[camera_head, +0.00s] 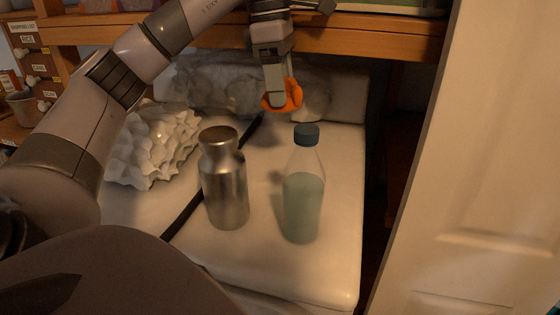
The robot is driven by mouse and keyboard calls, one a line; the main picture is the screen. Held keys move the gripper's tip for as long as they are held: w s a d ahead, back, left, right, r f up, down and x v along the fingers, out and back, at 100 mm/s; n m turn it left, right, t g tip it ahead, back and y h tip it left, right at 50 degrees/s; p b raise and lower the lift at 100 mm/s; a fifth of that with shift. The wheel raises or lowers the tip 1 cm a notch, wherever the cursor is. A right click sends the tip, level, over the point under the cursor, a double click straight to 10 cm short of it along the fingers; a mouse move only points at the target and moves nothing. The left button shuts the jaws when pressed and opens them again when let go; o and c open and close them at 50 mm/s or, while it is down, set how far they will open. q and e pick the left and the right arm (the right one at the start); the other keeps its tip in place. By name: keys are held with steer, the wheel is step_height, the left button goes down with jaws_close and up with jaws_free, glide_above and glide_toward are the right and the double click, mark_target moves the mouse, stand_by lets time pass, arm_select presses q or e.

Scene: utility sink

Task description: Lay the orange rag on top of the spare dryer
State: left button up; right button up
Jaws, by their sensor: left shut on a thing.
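My left gripper (279,97) reaches in from the upper left and points down at the back of the white surface. It is shut on the orange rag (294,97), which shows as a small bunched piece around the fingertips. The broad white top with rounded edges (265,262) appears to be the spare dryer. The rag is over its back part; I cannot tell whether it touches anything below. My right gripper is not in view.
A metal bottle (225,185) and a clear bottle with greenish liquid (303,195) stand on the white top. A white knobbly object (155,145) is at left, and a black rod (183,215) lies behind the metal bottle. A wooden shelf edge (360,37) runs above. A pale door (480,170) is at right.

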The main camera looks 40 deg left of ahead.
mark_target(270, 109)
arm_select(q)
step_height(270, 109, down, 12)
steer(key=shift+s+r, duration=0.1)
steer(key=shift+s, duration=0.05)
steer(key=shift+f, duration=2.6)
steer(key=o, duration=1)
steer(key=shift+c, duration=0.2)
steer(key=r, duration=0.4)
steer(key=a+r, duration=0.1)
steer(key=r, duration=0.7)
steer(key=shift+s+a, duration=0.35)
steer(key=shift+f, duration=0.1)
